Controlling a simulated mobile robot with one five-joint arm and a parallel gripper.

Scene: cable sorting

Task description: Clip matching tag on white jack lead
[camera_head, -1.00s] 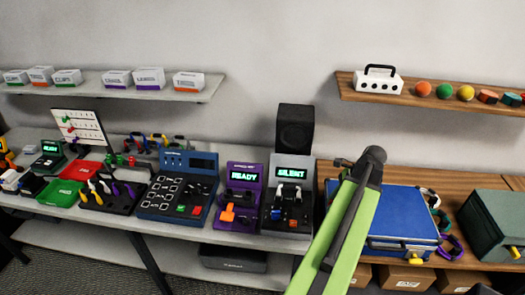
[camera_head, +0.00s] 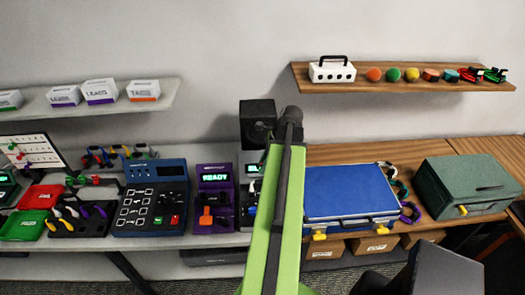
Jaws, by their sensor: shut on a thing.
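My green arm link (camera_head: 277,215) rises through the middle of the picture, but no gripper fingers show. I cannot make out a white jack lead or a loose tag. Cable coils lie at the back of the left bench (camera_head: 118,154), and darker, purple and pale ones (camera_head: 405,195) lie right of the blue case. A white box with an orange stripe (camera_head: 144,91), its label seeming to read TAGS, stands on the left shelf. A purple tester (camera_head: 214,190) shows READY. The grey tester (camera_head: 248,205) beside it is mostly hidden by my arm.
A closed blue case (camera_head: 348,192) and a green toolbox (camera_head: 464,186) stand on the wooden bench. A dark speaker (camera_head: 257,119) is behind my arm. Red (camera_head: 40,197) and green trays (camera_head: 23,225) sit at left. A dark grey block, possibly mine, covers the bottom right.

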